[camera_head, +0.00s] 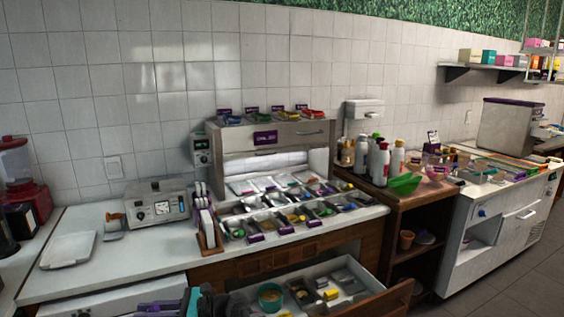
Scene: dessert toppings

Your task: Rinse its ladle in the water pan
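A purple, teal and dark assembly at the bottom edge, left of the open drawer, appears to be my gripper (160,306). It is cut off by the picture edge, and whether its fingers are open or shut is unclear. I cannot make out a ladle for certain. A steel box with a dial (156,208) stands on the left counter, with a small orange-and-grey item (114,221) at its left. No water pan can be told for certain. A teal-rimmed round container (270,297) sits in the open drawer.
The topping station (265,163) holds rows of small pans with purple tags. The drawer (385,303) juts out below it. Bottles (380,163) and a green bowl (405,184) stand to its right. A white tray (68,250) lies on the left counter; bare counter (130,258) shows beside it.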

